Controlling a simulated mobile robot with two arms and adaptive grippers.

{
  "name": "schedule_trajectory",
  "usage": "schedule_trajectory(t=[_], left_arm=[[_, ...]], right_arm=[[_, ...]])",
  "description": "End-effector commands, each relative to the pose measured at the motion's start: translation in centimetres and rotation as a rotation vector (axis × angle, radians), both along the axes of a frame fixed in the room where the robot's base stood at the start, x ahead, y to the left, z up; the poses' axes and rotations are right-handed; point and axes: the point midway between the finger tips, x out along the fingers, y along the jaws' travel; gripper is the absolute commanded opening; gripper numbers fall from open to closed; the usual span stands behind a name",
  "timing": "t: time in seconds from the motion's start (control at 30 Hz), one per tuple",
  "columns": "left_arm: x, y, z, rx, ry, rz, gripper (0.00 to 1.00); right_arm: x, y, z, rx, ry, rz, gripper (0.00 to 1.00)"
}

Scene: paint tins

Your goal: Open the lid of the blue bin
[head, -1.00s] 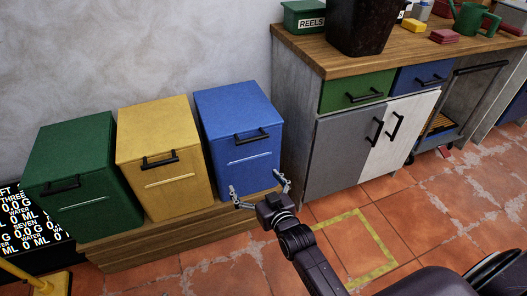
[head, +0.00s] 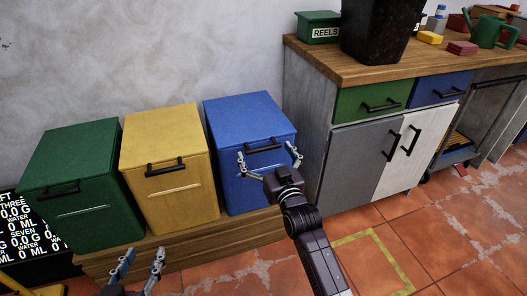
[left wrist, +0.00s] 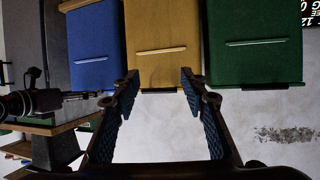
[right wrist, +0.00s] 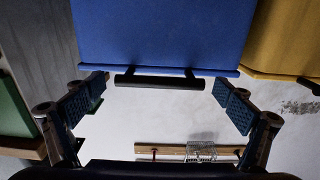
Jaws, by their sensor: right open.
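The blue bin (head: 240,185) stands at the right end of a row of three, its lid (head: 245,115) closed. A black handle (head: 264,145) runs along the lid's front edge. My right gripper (head: 268,157) is open in front of it, one finger towards each end of the handle. In the right wrist view the handle (right wrist: 160,81) lies between the open fingertips (right wrist: 162,84), with no clear contact. My left gripper (head: 142,260) is open and empty at the lower left, in front of the low wooden stand. The left wrist view shows its fingers (left wrist: 160,77) apart.
A yellow bin (head: 175,195) and a green bin (head: 85,210) stand left of the blue one on a wooden stand (head: 185,252). A cabinet (head: 345,150) with a wooden top stands close on the right. The tiled floor in front is open.

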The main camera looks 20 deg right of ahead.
Motion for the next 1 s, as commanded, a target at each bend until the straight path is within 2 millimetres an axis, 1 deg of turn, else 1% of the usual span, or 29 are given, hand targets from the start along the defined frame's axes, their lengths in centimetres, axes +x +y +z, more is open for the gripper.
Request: schedule_trajectory(t=[0.03, 0.2, 0.47, 0.57, 1.0], left_arm=[[0.3, -0.1, 0.4, -0.006, -0.023, -0.002, 0.4], [0.8, -0.4, 1.5, -0.017, -0.072, -0.005, 0.4], [0.8, -0.4, 1.7, -0.019, -0.079, -0.005, 0.4], [0.8, -0.4, 1.6, -0.018, -0.078, -0.005, 0.4], [0.8, -0.4, 1.6, -0.018, -0.077, -0.005, 0.4]], right_arm=[[0.4, 0.0, 0.0, 0.0, -0.001, 0.0, 0.97], [1.1, 0.0, 0.0, 0.0, 0.0, 0.0, 0.97], [1.1, 0.0, 0.0, 0.0, 0.0, 0.0, 0.97], [1.1, 0.0, 0.0, 0.0, 0.0, 0.0, 0.88], [1.1, 0.0, 0.0, 0.0, 0.0, 0.0, 0.4]])
